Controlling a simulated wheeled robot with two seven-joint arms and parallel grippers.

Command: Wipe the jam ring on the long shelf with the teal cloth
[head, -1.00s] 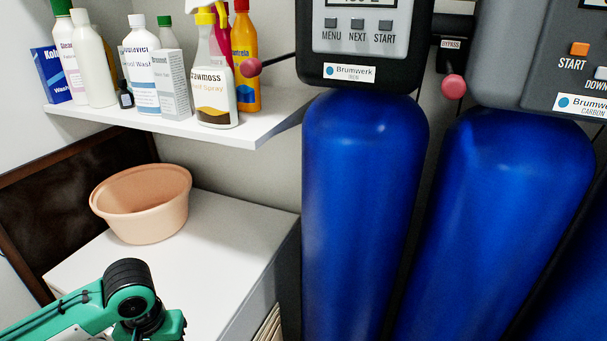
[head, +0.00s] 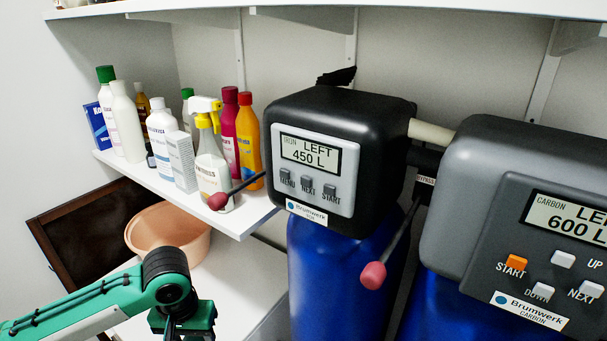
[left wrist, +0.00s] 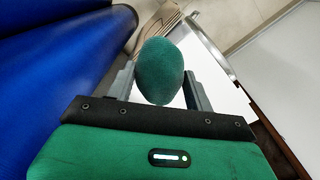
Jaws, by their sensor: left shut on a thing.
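The teal cloth (left wrist: 160,70) is a bunched, rounded wad in the left wrist view. My left gripper (left wrist: 160,88) is shut on it, with one grey finger on each side. In the head view my green left arm enters at lower left, and its fingers and the cloth are below the picture. A long white shelf (head: 420,10) runs across the top of the head view; I see its front edge and underside, and little of its top. No jam ring shows in either view. My right gripper is not in view.
A lower white shelf (head: 245,220) holds several bottles, a box (head: 182,160) and a spray bottle (head: 212,165). Two blue vessels with a black head (head: 370,120) and a grey head (head: 475,190) stand right, with red-knobbed levers (head: 373,275). A peach tub (head: 165,235) sits below.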

